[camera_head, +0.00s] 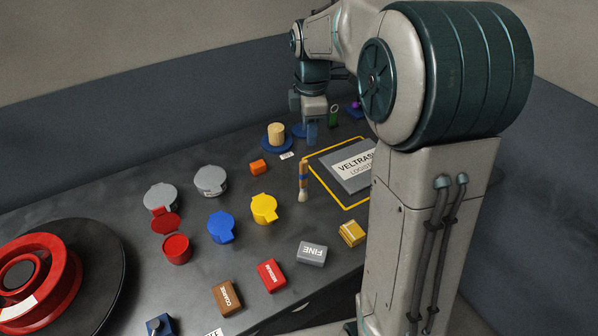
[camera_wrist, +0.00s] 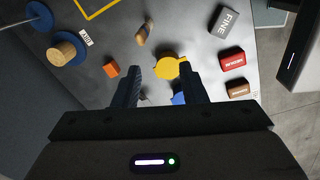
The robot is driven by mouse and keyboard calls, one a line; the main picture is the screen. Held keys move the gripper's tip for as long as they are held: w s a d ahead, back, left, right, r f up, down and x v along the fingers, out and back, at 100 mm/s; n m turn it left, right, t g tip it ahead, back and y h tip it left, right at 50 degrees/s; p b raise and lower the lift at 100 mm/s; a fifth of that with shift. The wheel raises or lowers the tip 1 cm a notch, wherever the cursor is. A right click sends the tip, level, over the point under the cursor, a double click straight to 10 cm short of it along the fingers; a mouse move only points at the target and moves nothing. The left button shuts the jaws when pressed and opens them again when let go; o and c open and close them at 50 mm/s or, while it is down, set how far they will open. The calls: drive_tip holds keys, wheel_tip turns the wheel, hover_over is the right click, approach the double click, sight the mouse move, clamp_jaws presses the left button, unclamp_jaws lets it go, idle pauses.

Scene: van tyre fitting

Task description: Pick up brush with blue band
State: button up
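The brush with the blue band (camera_head: 303,181) is on the dark table, left of the framed mat. It has a tan wooden body with a blue band around its middle and looks about upright. In the wrist view the brush (camera_wrist: 144,33) shows small and tan, beyond my fingertips; its band is not clear there. My gripper (camera_head: 311,134) is above the back of the table, behind the brush and apart from it. In the wrist view my gripper (camera_wrist: 160,82) has its two fingers wide apart with nothing between them.
A cork-like cylinder on a blue disc (camera_head: 277,135), an orange block (camera_head: 258,167) and a yellow lidded pot (camera_head: 264,208) stand near the brush. The grey mat (camera_head: 348,187) lies right of it. Blue, grey and red pots and labelled blocks stand nearer the front left.

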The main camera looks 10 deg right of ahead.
sight(304, 161)
drive_tip(key=w+f+n, duration=0.1)
drive_tip(key=f, duration=0.3)
drive_tip(key=w+f+n, duration=0.1)
drive_tip(key=w+f, duration=0.1)
drive_tip(key=f, duration=0.2)
drive_tip(key=w+f+n+p, duration=0.1)
drive_tip(key=w+f+n, duration=0.1)
drive_tip(key=f, duration=0.2)
drive_tip(key=shift+f+g, duration=0.1)
drive_tip(key=shift+g, duration=0.3)
drive_tip(key=shift+f+p, duration=0.9)
drive_tip(key=shift+f, duration=1.75)
clamp_jaws()
